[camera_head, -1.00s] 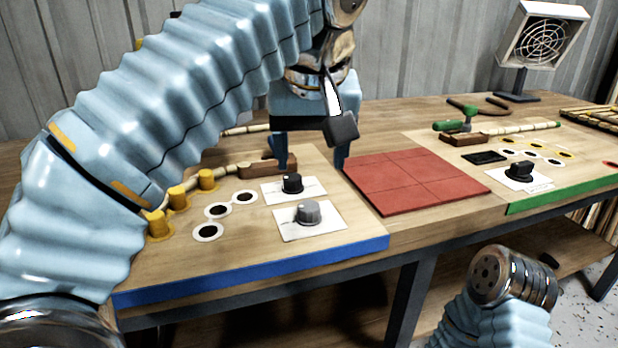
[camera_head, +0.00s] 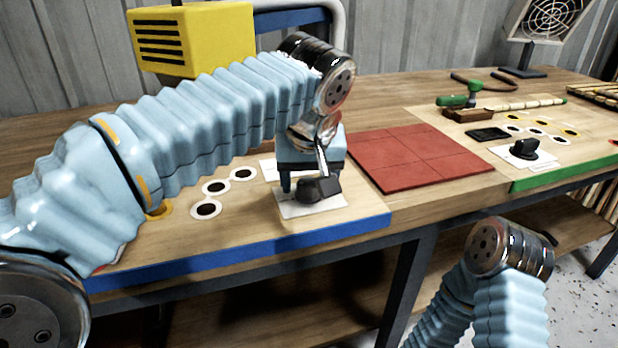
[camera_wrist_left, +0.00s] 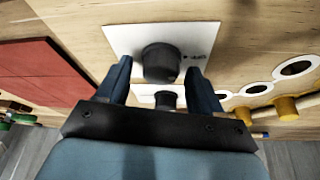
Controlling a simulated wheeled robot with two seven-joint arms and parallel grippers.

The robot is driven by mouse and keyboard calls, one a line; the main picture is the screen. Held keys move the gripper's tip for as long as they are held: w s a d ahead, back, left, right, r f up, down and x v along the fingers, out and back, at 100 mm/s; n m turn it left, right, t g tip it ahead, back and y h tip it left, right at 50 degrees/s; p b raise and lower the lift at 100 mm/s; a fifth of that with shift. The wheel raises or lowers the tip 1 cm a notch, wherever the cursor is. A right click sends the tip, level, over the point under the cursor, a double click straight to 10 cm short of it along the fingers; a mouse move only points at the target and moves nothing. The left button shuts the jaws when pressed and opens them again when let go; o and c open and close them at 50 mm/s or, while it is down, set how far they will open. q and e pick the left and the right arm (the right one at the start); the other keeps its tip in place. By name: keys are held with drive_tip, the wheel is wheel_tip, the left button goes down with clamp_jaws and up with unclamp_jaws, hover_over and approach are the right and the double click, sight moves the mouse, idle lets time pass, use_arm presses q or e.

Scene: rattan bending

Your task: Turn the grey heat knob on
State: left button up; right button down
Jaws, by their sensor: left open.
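In the left wrist view, the grey heat knob (camera_wrist_left: 160,62) looks dark and stands on its white card (camera_wrist_left: 122,38). My left gripper (camera_wrist_left: 158,70) is open, with one fingertip on each side of the knob; contact cannot be told.
The blue front edge (camera_head: 240,246) of the board is close by. Ringed holes (camera_head: 215,187) lie left of the gripper and a red tiled mat (camera_head: 415,160) lies right. Another black knob (camera_head: 523,147) is on the green-edged board. A yellow box (camera_head: 190,40) stands behind my arm.

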use_arm(q)
drive_tip(key=shift+f, duration=0.1)
drive_tip(key=c, duration=1.1)
drive_tip(key=shift+o, duration=0.2)
drive_tip(key=shift+m, duration=0.3)
drive_tip(key=m, duration=0.1)
drive_tip(key=m+h, duration=0.1)
drive_tip(key=m, duration=0.1)
drive_tip(key=shift+w+a+m+h, duration=0.1)
drive_tip(key=shift+a+m+h, duration=0.1)
drive_tip(key=shift+m+h, duration=0.1)
drive_tip(key=m, duration=0.2)
drive_tip(key=m+g+h, duration=0.1)
drive_tip(key=m, duration=0.1)
drive_tip(key=shift+w+a+m+h, duration=0.1)
drive_tip(key=shift+m+h, duration=0.2)
drive_tip(key=m, duration=0.2)
drive_tip(key=m+g+h, duration=0.1)
drive_tip(key=m, duration=0.1)
drive_tip(key=shift+w+m+g, duration=0.1)
drive_tip(key=shift+m+g, duration=0.2)
drive_tip(key=shift+m+g+h, duration=0.3)
drive_tip(key=shift+m+g, duration=0.5)
drive_tip(key=shift+m, duration=1.4)
